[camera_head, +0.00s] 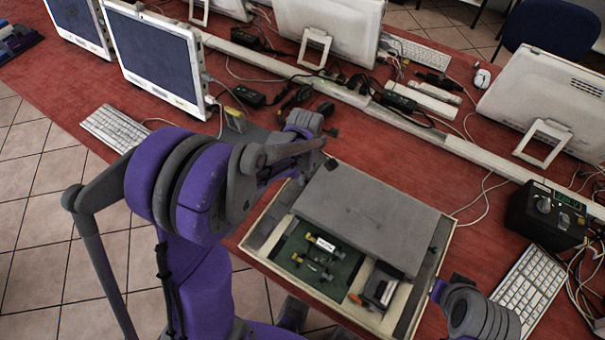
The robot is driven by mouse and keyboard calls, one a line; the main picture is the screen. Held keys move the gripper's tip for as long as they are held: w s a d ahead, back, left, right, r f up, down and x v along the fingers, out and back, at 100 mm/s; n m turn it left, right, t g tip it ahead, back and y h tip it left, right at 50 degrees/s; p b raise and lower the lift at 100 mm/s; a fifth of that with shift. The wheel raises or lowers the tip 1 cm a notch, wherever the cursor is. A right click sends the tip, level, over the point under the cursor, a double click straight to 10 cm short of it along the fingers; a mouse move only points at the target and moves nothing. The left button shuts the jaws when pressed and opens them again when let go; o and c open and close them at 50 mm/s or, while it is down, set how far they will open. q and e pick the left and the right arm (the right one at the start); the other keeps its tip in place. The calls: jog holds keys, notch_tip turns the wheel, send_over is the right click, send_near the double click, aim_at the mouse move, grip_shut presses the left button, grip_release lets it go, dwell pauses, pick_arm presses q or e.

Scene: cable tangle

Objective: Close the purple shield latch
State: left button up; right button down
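A wide, shallow tray (259,243) with a pale rim stands on the red table in front of me. A flat grey cover plate (368,213) lies over its back part. In the open front part is a dark green board (304,274) with small yellow-ended connectors (320,243). I cannot make out a purple latch with certainty. My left gripper (331,148) is above the tray's back left corner, its two dark fingertips apart, with nothing seen between them. My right arm's end (480,312) is at the tray's front right, its fingertips unclear.
A black device with a green display (546,215) and a keyboard (529,286) are right of the tray. Monitors (161,55) stand along the back, with a cable channel (430,132) and loose cables between. Red table (405,153) is bare behind the tray.

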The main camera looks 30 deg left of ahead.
pick_arm(q)
jog(key=o, duration=0.3)
jog(key=shift+r, duration=0.1)
notch_tip(320, 180, up, 11)
jog(key=p, duration=0.1)
dwell(0.3)
jog(key=shift+s, duration=0.1)
dwell(0.4)
jog(key=s+d+m+t, duration=0.2)
jog(key=s+m, duration=0.5)
jog(key=m, duration=0.1)
jog(key=s+d+r+m+t, duration=0.1)
jog(key=s+d+m+t, duration=0.1)
jog(key=s+m, duration=0.5)
jog(key=shift+s+d+r+m+t, duration=0.2)
jog(key=shift+s+r+m+t, duration=0.15)
jog(key=shift+m+t, duration=0.35)
